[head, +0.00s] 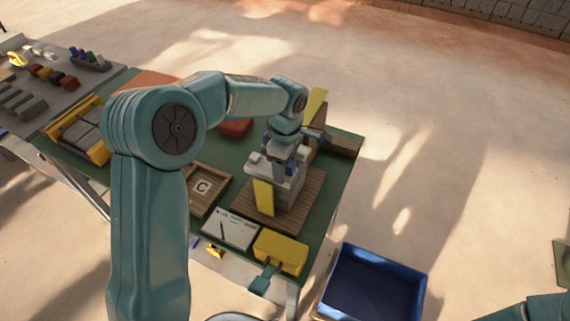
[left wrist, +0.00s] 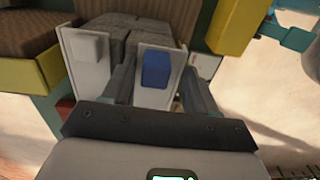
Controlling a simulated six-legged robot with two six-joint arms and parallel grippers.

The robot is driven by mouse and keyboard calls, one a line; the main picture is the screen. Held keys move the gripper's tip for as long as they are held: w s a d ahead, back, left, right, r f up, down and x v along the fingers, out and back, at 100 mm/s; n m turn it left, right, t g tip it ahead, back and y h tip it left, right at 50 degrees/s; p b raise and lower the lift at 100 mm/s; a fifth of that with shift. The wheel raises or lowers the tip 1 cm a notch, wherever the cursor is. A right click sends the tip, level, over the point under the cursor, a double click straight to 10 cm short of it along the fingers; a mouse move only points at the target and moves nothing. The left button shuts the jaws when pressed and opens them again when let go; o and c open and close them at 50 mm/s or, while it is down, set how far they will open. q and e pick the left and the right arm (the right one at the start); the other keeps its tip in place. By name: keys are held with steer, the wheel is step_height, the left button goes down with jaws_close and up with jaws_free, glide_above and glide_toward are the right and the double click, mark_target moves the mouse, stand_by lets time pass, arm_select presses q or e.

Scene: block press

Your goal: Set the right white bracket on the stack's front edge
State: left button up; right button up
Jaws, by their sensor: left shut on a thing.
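My left gripper (head: 283,166) is over the grey stack (head: 289,197) on the wooden board (head: 242,210). In the left wrist view, my left gripper (left wrist: 158,78) is shut on a white bracket (left wrist: 150,99) with a blue block on its face. The bracket stands against or very close to the grey blocks (left wrist: 122,27); I cannot tell if it touches them. A second white bracket (left wrist: 78,72) with a pale block stands beside it to the left, at the same side of the stack. My right gripper is out of view.
A yellow block (head: 282,250) and a white card (head: 231,229) lie at the table's near edge. A wooden tray marked C (head: 207,184) is left of the stack. A blue bin (head: 375,287) stands off the table at lower right. A yellow-edged tray (head: 80,130) is at left.

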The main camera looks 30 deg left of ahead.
arm_select(q)
steer(key=shift+w+f, duration=0.1)
steer(key=shift+f, duration=0.2)
steer(key=o, duration=1.1)
steer(key=shift+r, duration=0.1)
steer(key=shift+o, duration=0.2)
steer(key=shift+r, duration=0.3)
step_height(320, 180, up, 16)
steer(key=shift+f, duration=0.15)
steer(key=shift+w, duration=0.1)
